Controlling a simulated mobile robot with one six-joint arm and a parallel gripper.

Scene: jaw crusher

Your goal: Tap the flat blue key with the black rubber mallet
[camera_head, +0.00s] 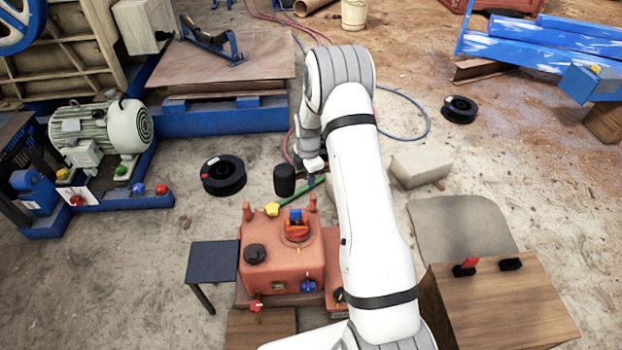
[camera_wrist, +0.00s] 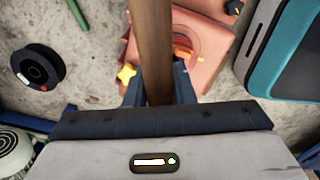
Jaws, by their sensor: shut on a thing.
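My gripper (camera_wrist: 158,88) is shut on the brown wooden handle (camera_wrist: 152,40) of the mallet. The mallet's black head (camera_head: 284,180) hangs in the head view, left of my wrist and above the far edge of the red box (camera_head: 283,262). The head is outside the wrist view. A flat blue piece (camera_head: 295,215), seemingly the blue key, stands in an orange-red knob (camera_head: 297,230) on the box top. The mallet head and the blue piece look apart. In the wrist view the handle partly covers the orange knob (camera_wrist: 182,47). My arm hides my fingers in the head view.
The box top also carries a yellow star knob (camera_head: 272,209), a black knob (camera_head: 255,253) and upright red pegs. A dark side table (camera_head: 213,262) stands left. A green rod (camera_head: 310,187) lies behind. A wooden table (camera_head: 500,310) stands right.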

